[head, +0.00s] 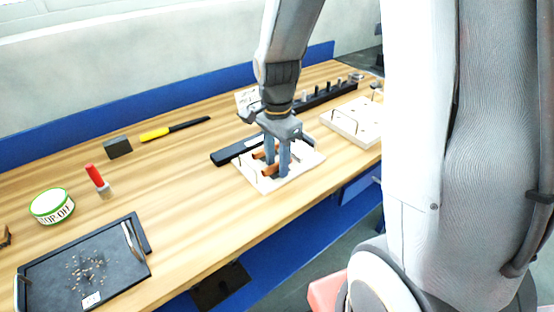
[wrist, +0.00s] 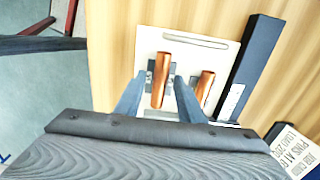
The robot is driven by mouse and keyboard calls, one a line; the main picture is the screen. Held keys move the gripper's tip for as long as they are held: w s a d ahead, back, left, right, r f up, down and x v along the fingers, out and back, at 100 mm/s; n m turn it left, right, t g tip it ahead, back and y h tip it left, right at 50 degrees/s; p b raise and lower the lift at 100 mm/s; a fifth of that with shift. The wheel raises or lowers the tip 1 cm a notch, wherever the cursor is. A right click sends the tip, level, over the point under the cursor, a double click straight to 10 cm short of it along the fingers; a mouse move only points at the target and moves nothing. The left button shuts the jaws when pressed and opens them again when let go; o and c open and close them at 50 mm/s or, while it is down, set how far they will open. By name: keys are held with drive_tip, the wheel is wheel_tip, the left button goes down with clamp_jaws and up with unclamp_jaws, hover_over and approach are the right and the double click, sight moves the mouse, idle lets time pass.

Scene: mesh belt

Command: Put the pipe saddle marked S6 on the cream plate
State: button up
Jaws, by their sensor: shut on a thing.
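My gripper (head: 277,167) reaches down over a cream plate (head: 290,178) near the bench's front edge. In the wrist view, its fingers (wrist: 160,76) stand on either side of a copper pipe piece (wrist: 160,88) on the plate (wrist: 194,52). They are shut on a grey piece at this pipe, which looks like the pipe saddle (wrist: 171,70). It is mostly hidden by the fingers and pipe, and no S6 mark is readable. A second copper pipe piece (wrist: 204,86) lies to the right, apart from the fingers, with grey beneath it.
A black bar (wrist: 256,62) with a white label lies along the plate's right side. Another pale board (head: 352,122) with wire loops stands to the right, before a black rack (head: 325,95). A dark tray (head: 115,275), round tin (head: 52,206) and yellow-handled tool (head: 155,134) are left.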

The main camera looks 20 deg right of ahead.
sight(277, 163)
drive_tip(key=o, duration=1.2)
drive_tip(key=shift+f, duration=0.1)
wheel_tip(277, 163, up, 12)
drive_tip(key=b, duration=0.2)
drive_tip(key=s+f+n, duration=0.3)
drive_tip(key=n, duration=0.1)
drive_tip(key=s+f+n, duration=0.3)
drive_tip(key=f+n, duration=0.1)
drive_tip(key=n, duration=0.1)
drive_tip(key=s+f+n+t, duration=0.1)
drive_tip(key=s+f+n, duration=0.2)
drive_tip(key=f+n, duration=0.1)
drive_tip(key=shift+s+n, duration=0.2)
drive_tip(key=shift+n, duration=0.5)
